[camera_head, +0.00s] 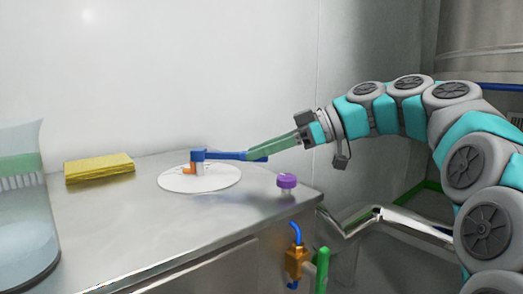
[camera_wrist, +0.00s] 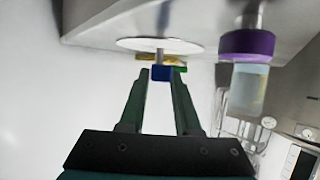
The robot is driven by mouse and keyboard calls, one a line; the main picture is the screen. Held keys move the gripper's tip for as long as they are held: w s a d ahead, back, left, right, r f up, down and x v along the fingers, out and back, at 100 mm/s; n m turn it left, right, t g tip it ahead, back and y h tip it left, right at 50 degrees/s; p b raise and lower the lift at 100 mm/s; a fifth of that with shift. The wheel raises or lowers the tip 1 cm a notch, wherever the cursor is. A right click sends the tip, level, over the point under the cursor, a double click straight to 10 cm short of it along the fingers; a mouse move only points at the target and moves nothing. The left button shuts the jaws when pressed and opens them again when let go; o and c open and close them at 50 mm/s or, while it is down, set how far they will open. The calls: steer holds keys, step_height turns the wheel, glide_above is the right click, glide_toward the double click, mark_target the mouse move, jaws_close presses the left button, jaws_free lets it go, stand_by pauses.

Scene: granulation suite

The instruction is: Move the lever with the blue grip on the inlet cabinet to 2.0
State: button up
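The lever with the blue grip (camera_head: 225,155) stands on a white round dial plate (camera_head: 190,182) on the steel cabinet top. Its blue bar reaches right from a blue hub, and a small orange part sits beside the hub. No numbers on the dial are legible. My gripper (camera_head: 252,154) has green fingers and comes in from the right at the bar's right end. In the wrist view the fingers (camera_wrist: 160,82) are apart, with the blue grip (camera_wrist: 161,73) in line with the gap at their tips. Contact cannot be made out. The white plate (camera_wrist: 160,45) shows behind it.
A purple-capped knob (camera_head: 287,181) stands right of the dial, near the cabinet's edge; a purple-collared part also shows in the wrist view (camera_wrist: 248,43). A yellow pad (camera_head: 100,168) and a clear vessel (camera_head: 25,220) are at left. An orange valve (camera_head: 296,262) is below the edge.

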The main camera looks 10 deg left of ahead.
jaws_close()
stand_by(1.0)
